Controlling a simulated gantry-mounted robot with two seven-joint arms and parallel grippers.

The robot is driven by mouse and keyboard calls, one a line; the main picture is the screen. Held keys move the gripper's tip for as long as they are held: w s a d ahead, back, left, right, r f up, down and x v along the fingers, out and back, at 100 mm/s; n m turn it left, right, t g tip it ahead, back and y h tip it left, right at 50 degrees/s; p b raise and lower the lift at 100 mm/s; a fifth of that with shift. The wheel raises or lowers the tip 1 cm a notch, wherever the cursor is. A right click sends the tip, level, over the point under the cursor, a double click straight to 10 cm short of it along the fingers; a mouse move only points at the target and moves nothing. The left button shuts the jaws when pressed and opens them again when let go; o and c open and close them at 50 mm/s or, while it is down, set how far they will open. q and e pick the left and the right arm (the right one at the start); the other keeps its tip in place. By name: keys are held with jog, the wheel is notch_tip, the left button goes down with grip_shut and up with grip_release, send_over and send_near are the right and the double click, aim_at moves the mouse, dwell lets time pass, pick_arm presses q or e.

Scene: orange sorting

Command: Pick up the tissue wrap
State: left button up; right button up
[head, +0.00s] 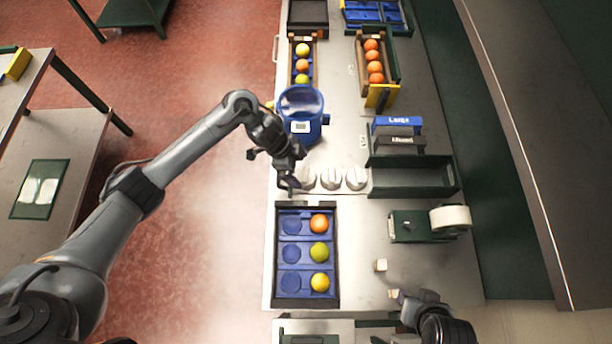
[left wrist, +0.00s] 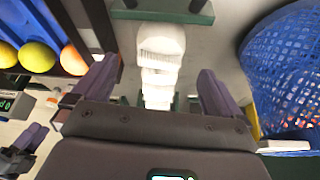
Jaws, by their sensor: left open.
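Three white tissue wraps stand in a row on the bench in the head view; the nearest to my gripper is the left tissue wrap (head: 307,179). My left gripper (head: 291,181) is at the left end of this row, close to that wrap. In the left wrist view the row recedes ahead, with the nearest tissue wrap (left wrist: 160,42) between the lines of the two spread fingers of my left gripper (left wrist: 152,88). The fingers are open and hold nothing; contact cannot be told. My right gripper (head: 405,296) is low at the right, and its jaw opening is unclear.
A blue basket-like container (head: 301,112) stands just behind my left gripper. A dark tray (head: 305,205) with three fruits in blue cups lies in front. A tape dispenser (head: 408,228) and a green rack (head: 412,178) stand to the right.

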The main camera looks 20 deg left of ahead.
aim_at(304, 173)
pick_arm(q)
jog(key=shift+x, duration=2.95)
jog(key=shift+c, duration=0.2)
jog(key=c, duration=1)
